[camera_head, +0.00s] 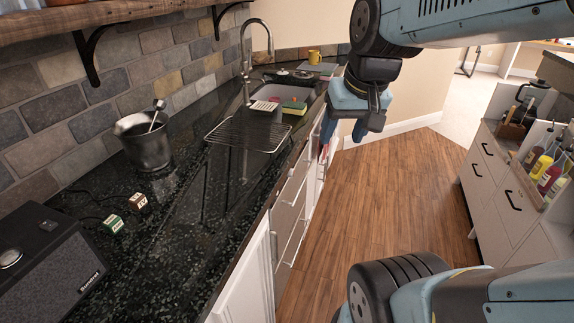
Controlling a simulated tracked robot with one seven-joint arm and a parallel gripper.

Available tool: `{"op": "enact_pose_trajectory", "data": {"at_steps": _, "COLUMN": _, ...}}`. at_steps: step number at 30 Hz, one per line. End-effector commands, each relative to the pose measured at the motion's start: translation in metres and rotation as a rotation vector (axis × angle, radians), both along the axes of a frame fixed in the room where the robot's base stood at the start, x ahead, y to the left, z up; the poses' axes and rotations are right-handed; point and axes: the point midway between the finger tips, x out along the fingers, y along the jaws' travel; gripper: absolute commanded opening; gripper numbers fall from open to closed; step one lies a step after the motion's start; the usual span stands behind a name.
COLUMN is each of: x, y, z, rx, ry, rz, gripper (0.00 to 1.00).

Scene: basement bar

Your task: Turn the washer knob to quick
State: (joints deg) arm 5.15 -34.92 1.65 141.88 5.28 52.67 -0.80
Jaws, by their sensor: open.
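My gripper (342,134) hangs from the arm at the upper middle of the view, pointing down. It is open, with nothing between its fingers. It is in front of the far end of the counter cabinets, above the wood floor. I cannot make out a washer or its knob. Below the counter are white fronts (290,200) with bar handles, seen at a steep angle, so their faces show poorly.
A dark stone counter (185,215) runs along the left, with a speaker (45,262), a metal bucket (146,143), a wire rack (248,134) and a sink (285,97). A white drawer cabinet (500,195) stands right. The wood floor (395,190) between is clear.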

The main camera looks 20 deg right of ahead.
Motion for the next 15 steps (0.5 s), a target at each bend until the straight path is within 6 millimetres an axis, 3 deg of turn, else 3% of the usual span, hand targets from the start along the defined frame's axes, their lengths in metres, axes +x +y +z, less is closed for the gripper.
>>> {"op": "enact_pose_trajectory", "data": {"at_steps": 15, "x": 0.063, "y": -0.004, "z": -0.073, "rx": 0.248, "ry": 0.315, "rz": -0.233, "gripper": 0.58}}
